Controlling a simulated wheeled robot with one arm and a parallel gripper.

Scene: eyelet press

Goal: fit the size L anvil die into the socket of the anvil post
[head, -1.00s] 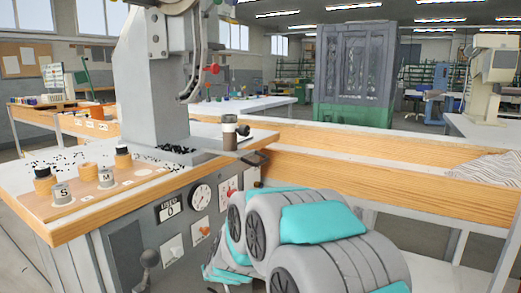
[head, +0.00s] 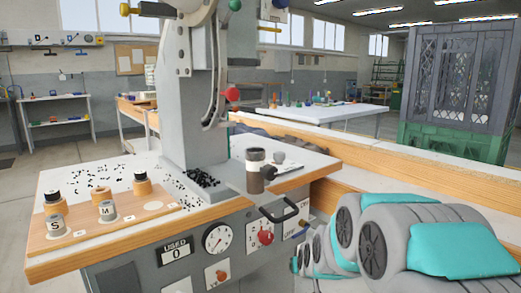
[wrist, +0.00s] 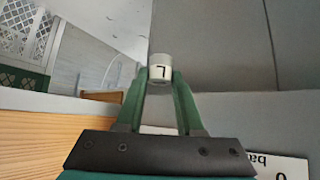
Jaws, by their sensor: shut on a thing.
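The size L anvil die, a small pale cylinder (wrist: 160,68) marked with an upside-down L, shows in the wrist view. My gripper (wrist: 160,80) is shut on it, with one green finger on each side. In the head view the gripper and die are hidden; only my grey and turquoise arm shows at lower right. A short upright cylinder with a grey collar and dark brown body (head: 255,172) stands near the press table's right side and looks like the anvil post. Its top looks dark and open.
A wooden board (head: 125,228) at the table's left holds the S die (head: 56,226), the M die (head: 107,211), several dark- or orange-topped pieces and an empty spot. The press column (head: 190,110) rises behind. Small black bits lie scattered. A wooden rail (head: 420,185) runs at right.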

